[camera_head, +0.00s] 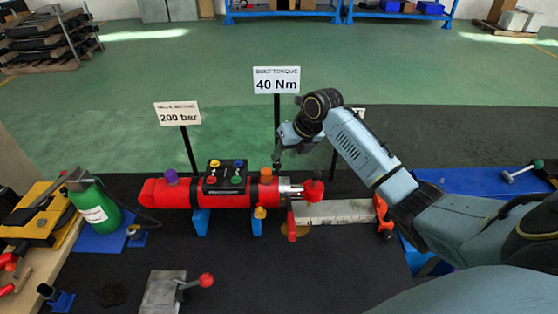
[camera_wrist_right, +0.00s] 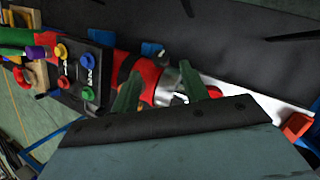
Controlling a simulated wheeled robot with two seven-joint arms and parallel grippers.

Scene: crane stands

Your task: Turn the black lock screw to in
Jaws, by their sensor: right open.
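A red cylindrical tool (camera_head: 232,199) lies across blue supports in the head view. A black panel (camera_head: 225,187) with several coloured buttons sits on it; the panel also shows in the wrist view (camera_wrist_right: 78,73). My right gripper (camera_head: 279,158) is above the tool's right part, near the orange knob (camera_head: 266,175). In the right wrist view its two green-grey fingers (camera_wrist_right: 160,88) are apart, with the silver and red end of the tool behind them. I cannot make out the black lock screw for certain; it may be hidden by the gripper. My left gripper is not in view.
Signs on black posts, "200 bar" (camera_head: 178,114) and "40 Nm" (camera_head: 277,80), stand behind the tool. A green bottle (camera_head: 96,208) stands at left. A metal plate with a red-knobbed lever (camera_head: 165,289) is in front. A pale bar (camera_head: 338,211) extends right. Dark mat lies between.

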